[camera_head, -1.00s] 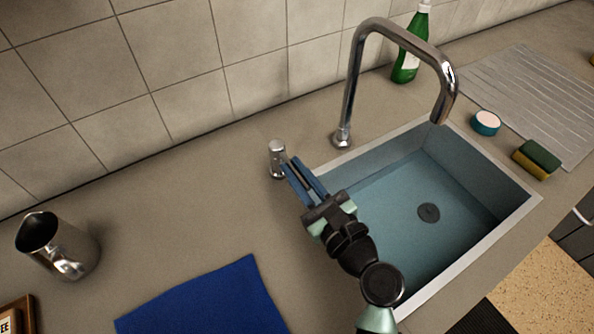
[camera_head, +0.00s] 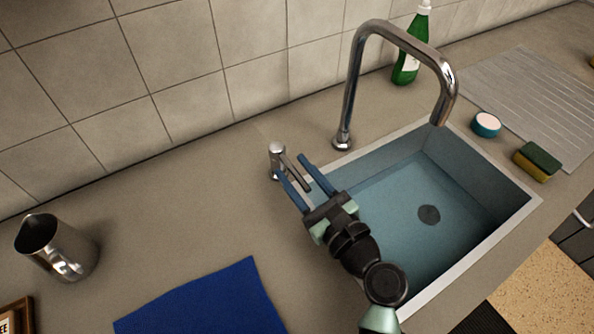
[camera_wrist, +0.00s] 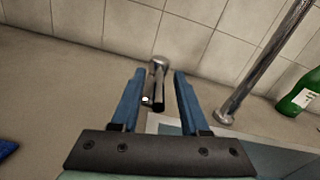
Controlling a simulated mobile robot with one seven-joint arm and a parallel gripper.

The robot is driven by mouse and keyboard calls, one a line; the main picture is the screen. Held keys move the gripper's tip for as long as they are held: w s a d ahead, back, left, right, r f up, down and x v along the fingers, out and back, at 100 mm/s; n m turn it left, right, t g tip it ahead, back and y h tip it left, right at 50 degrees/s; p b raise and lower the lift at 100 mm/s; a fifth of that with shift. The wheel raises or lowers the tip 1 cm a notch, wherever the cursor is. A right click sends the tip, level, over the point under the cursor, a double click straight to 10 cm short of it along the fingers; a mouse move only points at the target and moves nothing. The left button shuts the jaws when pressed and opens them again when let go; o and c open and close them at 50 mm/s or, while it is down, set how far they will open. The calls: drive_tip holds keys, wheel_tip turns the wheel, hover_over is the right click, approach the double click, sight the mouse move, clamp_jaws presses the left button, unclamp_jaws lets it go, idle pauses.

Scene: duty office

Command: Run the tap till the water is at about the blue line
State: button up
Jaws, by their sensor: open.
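The chrome tap spout (camera_head: 352,95) arches over the blue-grey sink basin (camera_head: 385,185); no water stream shows below its outlet. The tap's chrome handle (camera_head: 277,158) stands on the counter left of the sink, its lever (camera_head: 297,174) pointing toward my gripper (camera_head: 292,167). My gripper is open, its two blue fingers apart on either side of the lever. The wrist view also shows the lever (camera_wrist: 153,95) between the fingers (camera_wrist: 157,72), with gaps to both. The drain (camera_head: 429,214) is visible in the basin. I see no blue line.
A steel jug (camera_head: 66,255) stands on the counter at the left, near a blue cloth (camera_head: 210,303). Right of the sink are a round teal item (camera_head: 486,124), a sponge (camera_head: 537,162) and a ridged drainer (camera_head: 530,95). A green bottle (camera_head: 408,65) stands behind the spout.

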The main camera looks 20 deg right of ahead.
drive_tip(key=v, duration=1.3)
drive_tip(key=shift+b, duration=0.35)
drive_tip(key=w+a+r+n+t+h+p, duration=0.1)
drive_tip(key=w+a+r+n+p, duration=0.2)
drive_tip(key=r+n, duration=0.55)
drive_tip(key=w+a+r+n+t, duration=0.1)
drive_tip(key=w+a+r+n, duration=0.35)
drive_tip(key=r, duration=0.75)
drive_tip(key=w+a+r+n+t+h+p, duration=0.1)
drive_tip(key=w+r+n+p, duration=0.1)
drive_tip(key=w+r+n, duration=0.65)
drive_tip(key=s+a+r+n+t+h+p, duration=0.1)
drive_tip(key=s+a+r+n+t, duration=0.1)
drive_tip(key=r, duration=0.6)
drive_tip(key=s+a+r+n+t+h+p, duration=0.1)
drive_tip(key=s+r+n, duration=0.3)
drive_tip(key=r, duration=0.5)
drive_tip(key=s+a+r+n+t+h, duration=0.1)
drive_tip(key=s+a+r+n+t, duration=0.2)
drive_tip(key=s+r, duration=0.3)
wheel_tip(320, 180, up, 3)
drive_tip(key=shift+s+r+t+p, duration=0.15)
drive_tip(key=shift+s+t+p, duration=0.25)
drive_tip(key=shift+t, duration=0.1)
